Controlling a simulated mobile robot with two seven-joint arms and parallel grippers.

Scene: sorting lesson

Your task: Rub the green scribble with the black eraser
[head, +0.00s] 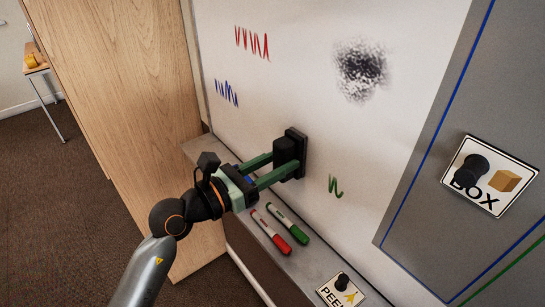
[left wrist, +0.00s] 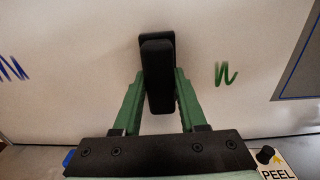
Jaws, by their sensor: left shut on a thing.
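The black eraser (head: 290,154) is held between the green fingers of my left gripper (head: 279,168), which is shut on it. The eraser is at the whiteboard (head: 300,95), seemingly against its surface, and it also shows in the left wrist view (left wrist: 158,75). The green scribble (head: 336,187) is on the board, a little right of and below the eraser, apart from it. In the left wrist view the green scribble (left wrist: 226,74) lies to the right of the eraser. My right gripper is in neither view.
Red scribbles (head: 252,42), blue scribbles (head: 227,92) and a black smudge (head: 361,68) are on the board. The ledge (head: 318,256) below holds a red marker (head: 272,232), a green marker (head: 288,223) and a PEEL card (head: 341,293). A BOX card (head: 489,176) is on the grey panel at right.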

